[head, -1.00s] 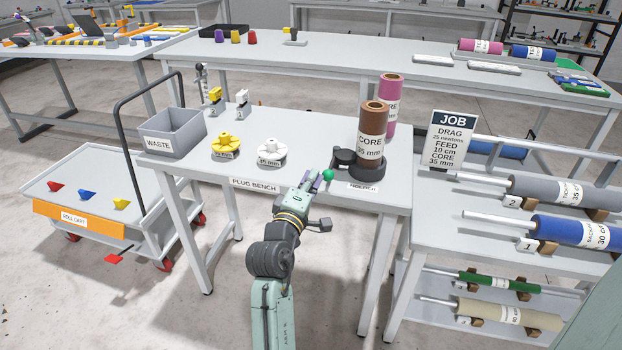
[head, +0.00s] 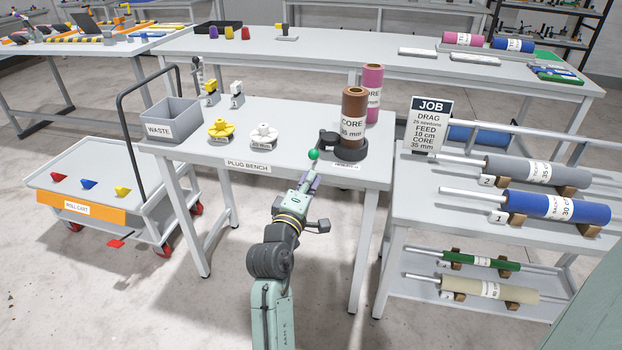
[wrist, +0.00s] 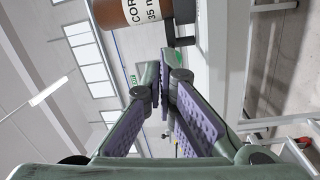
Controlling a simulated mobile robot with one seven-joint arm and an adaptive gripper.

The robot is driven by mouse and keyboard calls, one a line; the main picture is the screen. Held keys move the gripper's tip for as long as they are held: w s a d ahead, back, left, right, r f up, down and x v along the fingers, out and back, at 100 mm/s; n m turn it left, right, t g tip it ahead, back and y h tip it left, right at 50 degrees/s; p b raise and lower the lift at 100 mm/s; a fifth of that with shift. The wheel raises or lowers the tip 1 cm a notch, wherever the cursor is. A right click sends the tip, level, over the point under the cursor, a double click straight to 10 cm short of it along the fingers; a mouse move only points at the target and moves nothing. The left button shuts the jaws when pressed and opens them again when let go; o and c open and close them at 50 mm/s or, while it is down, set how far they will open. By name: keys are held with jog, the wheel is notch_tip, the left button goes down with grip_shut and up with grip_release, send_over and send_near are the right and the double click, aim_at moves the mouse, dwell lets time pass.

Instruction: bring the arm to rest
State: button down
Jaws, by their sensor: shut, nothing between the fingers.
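My gripper (head: 309,180) is at the front edge of the plug bench (head: 290,130), pointing away from me. In the wrist view its purple-padded fingers (wrist: 163,88) come together at the tips with nothing between them. A brown roll labelled core 35 mm (head: 353,112) stands upright in the dark holder (head: 351,149) just beyond the gripper. The roll also shows in the wrist view (wrist: 140,12). A green ball knob (head: 313,154) on the holder's lever is close to the fingertips in the head view. I cannot tell whether they touch.
On the bench are a grey waste bin (head: 172,118), a yellow plug (head: 221,129), a white plug (head: 263,134) and a pink roll (head: 373,85). A roll cart (head: 95,170) stands left. A rack with fabric rolls (head: 558,207) stands right. Floor in front is clear.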

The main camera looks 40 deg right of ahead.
jog(key=shift+s+a, duration=0.1)
jog(key=shift+s, duration=0.1)
jog(key=shift+f, duration=0.1)
dwell(0.4)
